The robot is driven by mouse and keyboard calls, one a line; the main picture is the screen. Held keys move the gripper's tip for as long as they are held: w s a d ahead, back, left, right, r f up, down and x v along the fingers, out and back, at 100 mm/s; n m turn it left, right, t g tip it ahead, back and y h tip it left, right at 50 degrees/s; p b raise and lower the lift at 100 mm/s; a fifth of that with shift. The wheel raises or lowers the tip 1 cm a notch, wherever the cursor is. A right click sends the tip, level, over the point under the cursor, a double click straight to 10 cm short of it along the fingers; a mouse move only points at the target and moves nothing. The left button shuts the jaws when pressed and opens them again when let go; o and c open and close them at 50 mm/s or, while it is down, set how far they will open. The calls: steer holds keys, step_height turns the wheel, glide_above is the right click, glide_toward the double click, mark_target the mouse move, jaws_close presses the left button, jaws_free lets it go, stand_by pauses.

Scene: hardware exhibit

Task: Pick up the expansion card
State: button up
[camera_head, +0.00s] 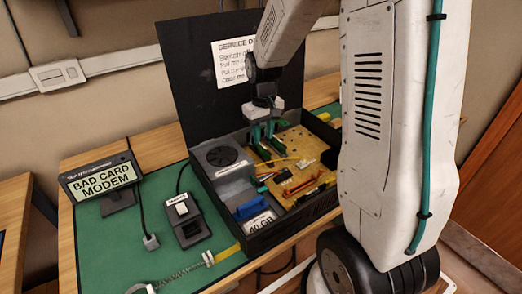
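An open black computer case (262,240) lies on the green mat, its lid raised at the back. Inside is a gold-coloured board (305,148) with green expansion cards (262,150) standing upright near its back left. My gripper (264,135) points down into the case just above these cards. Its two teal fingers look apart with a gap between them. The fingers and arm partly hide the cards, and I cannot tell if a fingertip touches one.
The raised lid (200,75) stands behind my gripper. The green mat (110,245) has free room at front left.

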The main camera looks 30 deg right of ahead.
mark_target(263, 146)
steer(key=f, duration=0.6)
steer(key=shift+w+d+f, duration=0.15)
steer(key=shift+w+d, duration=0.05)
steer(key=shift+w, duration=0.15)
jaws_close()
